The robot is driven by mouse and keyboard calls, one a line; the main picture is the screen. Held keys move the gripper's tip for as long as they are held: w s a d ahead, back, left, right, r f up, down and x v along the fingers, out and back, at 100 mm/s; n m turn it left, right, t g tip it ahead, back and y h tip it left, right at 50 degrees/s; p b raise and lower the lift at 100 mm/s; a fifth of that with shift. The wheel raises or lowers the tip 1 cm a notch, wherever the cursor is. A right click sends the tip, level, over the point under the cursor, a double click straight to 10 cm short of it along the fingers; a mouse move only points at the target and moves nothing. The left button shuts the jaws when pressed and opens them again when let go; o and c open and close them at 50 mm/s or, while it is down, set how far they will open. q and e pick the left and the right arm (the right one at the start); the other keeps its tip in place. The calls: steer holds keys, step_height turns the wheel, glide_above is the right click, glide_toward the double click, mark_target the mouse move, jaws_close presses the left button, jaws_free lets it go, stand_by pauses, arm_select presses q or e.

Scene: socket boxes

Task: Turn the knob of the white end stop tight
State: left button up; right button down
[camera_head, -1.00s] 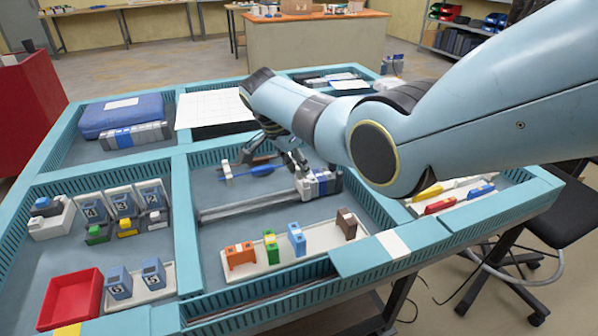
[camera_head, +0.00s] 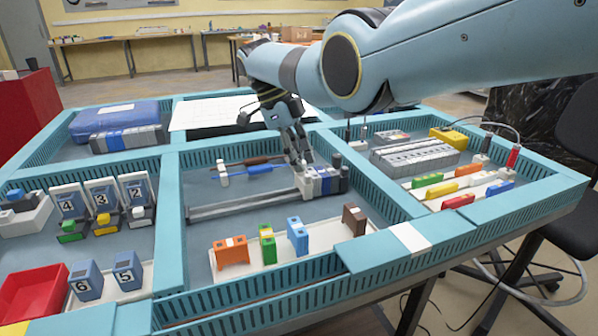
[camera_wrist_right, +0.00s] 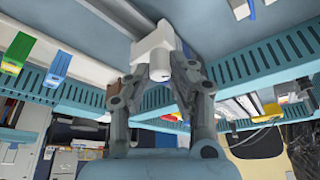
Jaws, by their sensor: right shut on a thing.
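The white end stop (camera_head: 303,184) sits at the left end of a row of grey and blue modules (camera_head: 325,181) on a metal rail (camera_head: 245,204). In the right wrist view it is a white block (camera_wrist_right: 152,45) with a small round white knob (camera_wrist_right: 159,72) facing the camera. My right gripper (camera_head: 301,164) comes down on it from above. Its fingers (camera_wrist_right: 155,75) are closed around the knob, one on each side. The fingers partly hide the end stop in the head view. My left gripper is not in view.
Two screwdrivers, one with a blue shaft (camera_head: 262,168), lie behind the rail. A white tray with orange (camera_head: 231,251), green, blue and brown blocks stands in front. Teal slotted walls (camera_head: 375,187) divide the compartments.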

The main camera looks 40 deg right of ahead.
steer(key=m+b, duration=0.1)
steer(key=m+y+b, duration=0.1)
steer(key=m+b, duration=0.1)
steer(key=shift+d+f+m+g, duration=0.1)
steer(key=shift+f+m+g, duration=0.2)
steer(key=shift+g, duration=0.1)
steer(key=shift+w+d+r+m+y+b, duration=0.15)
steer(key=shift+m+y+b, duration=0.35)
steer(key=shift+m, duration=0.5)
steer(key=shift+s+a+r+m+y+b, duration=0.15)
steer(key=shift+m+y+b, duration=0.35)
steer(key=shift+m, duration=0.5)
steer(key=shift+d+m, duration=0.1)
steer(key=shift+m, duration=0.2)
steer(key=shift+w, duration=0.1)
steer(key=c, duration=1.2)
jaws_free()
steer(key=shift+o, duration=0.2)
